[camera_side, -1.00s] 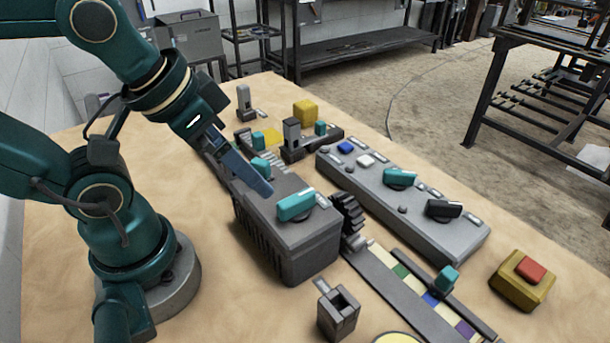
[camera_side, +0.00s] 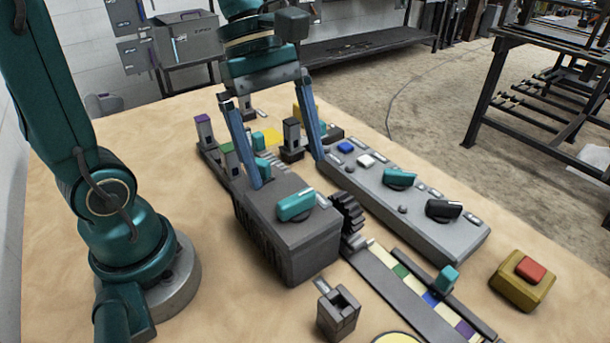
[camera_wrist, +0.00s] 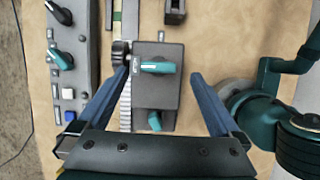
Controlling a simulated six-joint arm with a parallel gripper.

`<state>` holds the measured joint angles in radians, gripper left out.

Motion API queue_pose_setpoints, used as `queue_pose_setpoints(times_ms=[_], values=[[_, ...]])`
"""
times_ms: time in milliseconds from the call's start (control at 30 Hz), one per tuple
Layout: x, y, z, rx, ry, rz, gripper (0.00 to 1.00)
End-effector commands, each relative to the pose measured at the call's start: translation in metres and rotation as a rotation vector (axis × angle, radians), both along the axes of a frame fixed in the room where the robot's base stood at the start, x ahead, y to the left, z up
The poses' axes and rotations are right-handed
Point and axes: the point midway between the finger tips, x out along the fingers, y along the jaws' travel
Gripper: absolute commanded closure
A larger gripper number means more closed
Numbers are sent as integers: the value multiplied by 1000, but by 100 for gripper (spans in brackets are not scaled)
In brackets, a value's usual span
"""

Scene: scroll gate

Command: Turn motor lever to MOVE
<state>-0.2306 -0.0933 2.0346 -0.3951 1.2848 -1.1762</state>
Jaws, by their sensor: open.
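The motor box (camera_side: 290,245) is a grey block with a teal lever (camera_side: 296,205) on top. In the wrist view this lever (camera_wrist: 158,67) lies crosswise on the box, with a small pale label at its left end. A smaller teal knob (camera_wrist: 154,121) sits at the box's near edge in the wrist view. My gripper (camera_side: 288,172) points down with its blue fingers spread wide and nothing between them. In the wrist view the open fingers (camera_wrist: 160,75) lie either side of the motor box, with the lever between and slightly beyond their tips.
A long grey control panel (camera_side: 420,220) with buttons and knobs stands to the right. A yellow block with a red button (camera_side: 528,270) is at far right. A small grey bracket (camera_side: 338,312) stands in front.

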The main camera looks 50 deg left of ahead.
Motion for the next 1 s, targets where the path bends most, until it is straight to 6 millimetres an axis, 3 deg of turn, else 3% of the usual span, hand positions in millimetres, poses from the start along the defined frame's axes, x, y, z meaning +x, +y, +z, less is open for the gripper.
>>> queue_pose_setpoints(times_ms=[167, 600, 933, 1000], values=[[4, 5, -12, -15, 46, 27, 0], [4, -11, -53, -12, 44, 26, 0], [4, -13, -57, -11, 42, 27, 0], [4, -13, -56, -11, 42, 27, 27]])
